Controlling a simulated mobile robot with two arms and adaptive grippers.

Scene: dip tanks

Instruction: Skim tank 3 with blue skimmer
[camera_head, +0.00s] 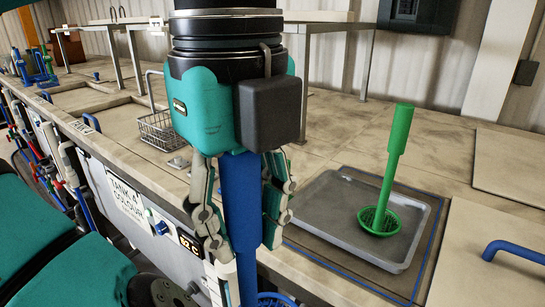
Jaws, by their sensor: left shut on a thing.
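My left gripper (243,225) comes down from the top middle, its fingers closed around the blue handle of the blue skimmer (240,190). The handle hangs nearly upright, and part of the skimmer's blue mesh bowl shows at the bottom edge. The rest of the bowl is cut off by the frame. A front panel (125,200) reads "TANK 4 COLOUR". I cannot make out a label for tank 3. My right gripper is not in view.
A green skimmer (398,150) stands in a grey tray (325,217) on the counter, right of my gripper. A wire basket (157,130) sits behind left. A lid with a blue handle (515,250) lies at right. Shelf legs (304,85) stand behind.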

